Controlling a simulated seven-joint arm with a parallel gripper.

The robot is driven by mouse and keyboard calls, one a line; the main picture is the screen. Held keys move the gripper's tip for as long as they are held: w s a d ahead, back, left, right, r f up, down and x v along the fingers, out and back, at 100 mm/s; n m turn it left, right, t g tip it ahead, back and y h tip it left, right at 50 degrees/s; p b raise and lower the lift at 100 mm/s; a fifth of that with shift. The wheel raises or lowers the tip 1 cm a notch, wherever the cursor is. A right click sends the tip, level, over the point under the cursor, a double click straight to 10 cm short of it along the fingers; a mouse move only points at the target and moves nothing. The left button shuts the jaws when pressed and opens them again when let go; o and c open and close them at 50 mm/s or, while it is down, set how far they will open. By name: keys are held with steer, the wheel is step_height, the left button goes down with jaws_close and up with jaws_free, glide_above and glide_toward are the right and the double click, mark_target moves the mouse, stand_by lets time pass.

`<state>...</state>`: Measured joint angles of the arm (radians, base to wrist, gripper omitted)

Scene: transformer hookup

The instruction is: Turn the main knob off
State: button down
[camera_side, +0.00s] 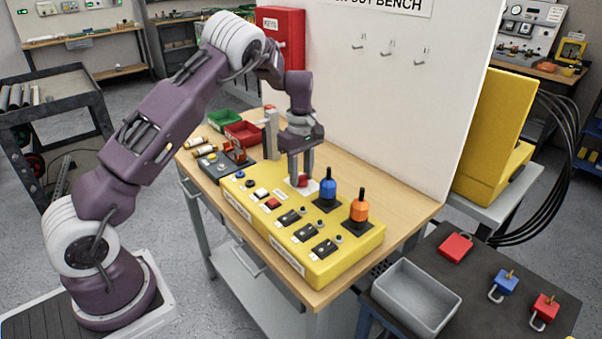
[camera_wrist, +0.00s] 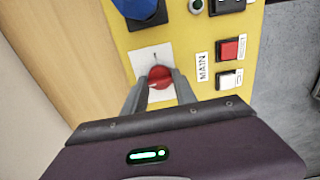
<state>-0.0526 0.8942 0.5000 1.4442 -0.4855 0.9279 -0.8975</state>
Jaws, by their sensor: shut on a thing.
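The red main knob (camera_wrist: 160,77) sits on a white square plate on the yellow control panel (camera_wrist: 200,14). In the side view the red knob (camera_side: 303,181) shows low between my fingers, partly hidden by them. My gripper (camera_wrist: 160,88) points down at the panel with one finger on each side of the knob, shut on it. My gripper also shows in the side view (camera_side: 302,178). A label reading MAIN (camera_wrist: 202,67) lies beside the knob plate, next to a red button (camera_wrist: 229,49) and a white button (camera_wrist: 228,79).
A blue knob (camera_side: 328,190) and an orange knob (camera_side: 359,208) with upright black posts stand right of my gripper. Green and red bins (camera_side: 242,132) sit behind on the wooden bench. A white board (camera_side: 400,110) rises behind the panel. A grey tray (camera_side: 416,298) stands at the right.

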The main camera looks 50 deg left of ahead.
steer(key=c, duration=1)
jaws_free()
step_height(320, 180, up, 7)
steer(key=shift+r, duration=0.1)
steer(key=s+d+r+m+t+h, duration=0.1)
steer(key=s+d+r+m, duration=0.35)
steer(key=s+r, duration=0.2)
steer(key=s+d+r+m+t, duration=0.2)
steer(key=s+d+r+m, duration=0.1)
steer(key=s+d+r, duration=0.4)
steer(key=s+d+m+t, duration=0.1)
steer(key=s+d+m, duration=0.1)
steer(key=s+m, duration=0.3)
steer(key=s+d+m+t+y, duration=0.1)
steer(key=s+m, duration=0.4)
steer(key=s, duration=0.9)
steer(key=shift+s+d+r+m+t, duration=0.2)
steer(key=shift+d+m+t, duration=0.15)
steer(key=shift+d, duration=0.45)
